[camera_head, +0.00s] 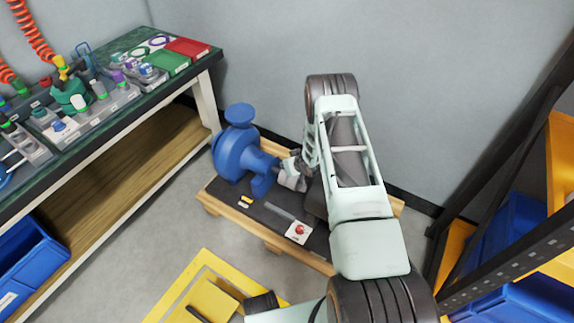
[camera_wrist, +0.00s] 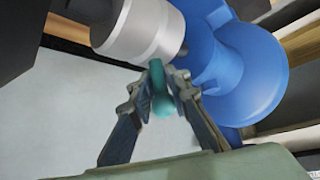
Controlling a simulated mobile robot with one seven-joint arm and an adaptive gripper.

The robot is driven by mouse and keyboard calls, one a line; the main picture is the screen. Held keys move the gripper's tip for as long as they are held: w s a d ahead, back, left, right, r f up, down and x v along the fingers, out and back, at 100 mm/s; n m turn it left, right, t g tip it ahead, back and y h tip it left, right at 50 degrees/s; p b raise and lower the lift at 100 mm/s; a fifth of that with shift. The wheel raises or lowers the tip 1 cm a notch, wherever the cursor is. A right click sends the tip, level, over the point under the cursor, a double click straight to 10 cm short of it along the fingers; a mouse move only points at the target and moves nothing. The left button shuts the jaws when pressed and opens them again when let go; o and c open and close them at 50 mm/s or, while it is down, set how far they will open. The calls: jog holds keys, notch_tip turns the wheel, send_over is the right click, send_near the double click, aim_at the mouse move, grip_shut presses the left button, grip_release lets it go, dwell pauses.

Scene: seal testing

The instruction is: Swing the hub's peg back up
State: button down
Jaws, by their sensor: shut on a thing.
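The hub is a silver-grey cylinder (camera_wrist: 148,32) at the top of the wrist view, beside the blue pump (camera_wrist: 240,75). A teal peg (camera_wrist: 161,104) sticks out from the hub's near side and ends in a rounded tip. My gripper (camera_wrist: 163,98) has its two dark fingers closed on the peg from both sides, just clear of the hub. In the head view the blue pump (camera_head: 236,152) stands on a pallet, with the grey hub (camera_head: 291,180) at its right end. My arm largely hides the gripper there, and the peg cannot be made out.
The wooden pallet (camera_head: 211,203) has a dark top with a red button box (camera_head: 299,231) and small yellow and white pieces (camera_head: 246,201). A workbench (camera_head: 110,118) with fittings stands at left. A shelf with blue bins (camera_head: 520,300) stands at right. A wall is close behind.

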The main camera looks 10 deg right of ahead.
jog(key=shift+w+d+r, duration=0.1)
jog(key=shift+w+d, duration=0.05)
jog(key=shift+w, duration=0.05)
jog(key=c, duration=2)
grip_release()
jog(key=shift+o, duration=0.2)
jog(key=shift+s, duration=0.1)
jog(key=v, duration=1.2)
